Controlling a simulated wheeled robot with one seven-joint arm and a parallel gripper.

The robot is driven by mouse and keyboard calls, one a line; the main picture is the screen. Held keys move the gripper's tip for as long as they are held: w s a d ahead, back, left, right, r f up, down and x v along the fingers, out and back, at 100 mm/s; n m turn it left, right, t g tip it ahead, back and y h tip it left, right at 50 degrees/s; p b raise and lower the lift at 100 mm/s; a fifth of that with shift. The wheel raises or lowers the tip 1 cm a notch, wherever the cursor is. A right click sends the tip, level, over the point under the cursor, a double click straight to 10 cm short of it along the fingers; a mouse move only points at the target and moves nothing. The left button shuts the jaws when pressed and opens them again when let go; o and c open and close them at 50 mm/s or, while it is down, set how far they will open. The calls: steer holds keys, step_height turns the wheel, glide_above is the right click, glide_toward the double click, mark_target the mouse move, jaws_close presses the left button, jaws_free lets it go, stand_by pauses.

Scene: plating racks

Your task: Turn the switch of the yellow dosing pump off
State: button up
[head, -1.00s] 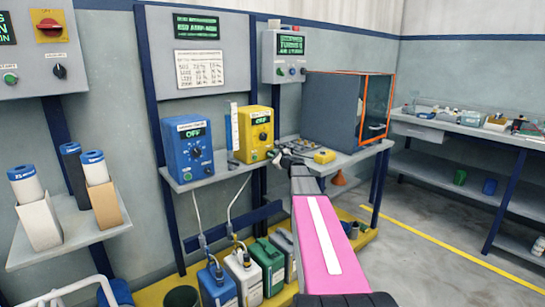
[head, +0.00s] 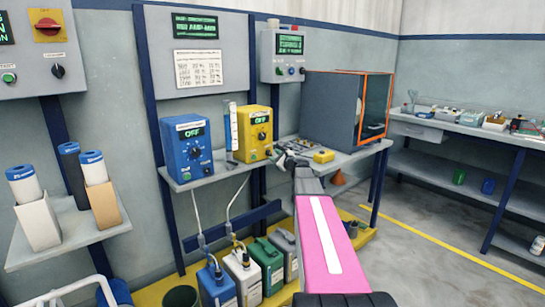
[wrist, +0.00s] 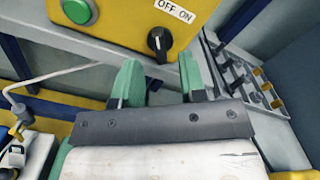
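The yellow dosing pump (head: 252,135) stands on the shelf right of the blue pump; its small display appears to read OFF. In the wrist view the pump's yellow front (wrist: 115,22) fills the top. Its black switch knob (wrist: 158,43) sits below a white OFF/ON label (wrist: 174,10); its white mark points roughly up the picture, nearer the OFF end. A green button (wrist: 78,11) is to the left. My gripper (wrist: 160,80) is open, with its green fingers spread below the knob and apart from it. In the head view my gripper (head: 284,154) is right of the pump.
The blue pump (head: 187,147) and an upright tube (head: 230,125) are left of the yellow pump. A grey cabinet (head: 330,110) stands beyond. Several canisters stand below.

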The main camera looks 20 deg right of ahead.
steer(key=v, duration=0.7)
steer(key=shift+s, duration=0.3)
steer(key=s+a+f+n+g, duration=0.45)
steer(key=a+f+n, duration=0.2)
steer(key=a, duration=0.25)
steer(key=s+a+f+n+g, duration=0.4)
steer(key=s+a+f+n, duration=0.2)
steer(key=a+f, duration=0.2)
steer(key=s+a+f+n+g+h, duration=0.2)
steer(key=s+f+n, duration=0.4)
steer(key=s, duration=0.4)
steer(key=s+a+f+n+g+h, duration=0.2)
steer(key=s+f+n+g+h, duration=0.2)
steer(key=s, duration=0.5)
steer(key=shift+s+a+f+n+g+h, duration=0.35)
steer(key=shift+f+n+g+h, duration=0.05)
steer(key=shift+f+n+g, duration=0.6)
steer(key=shift+o, duration=0.4)
steer(key=shift+r, duration=0.1)
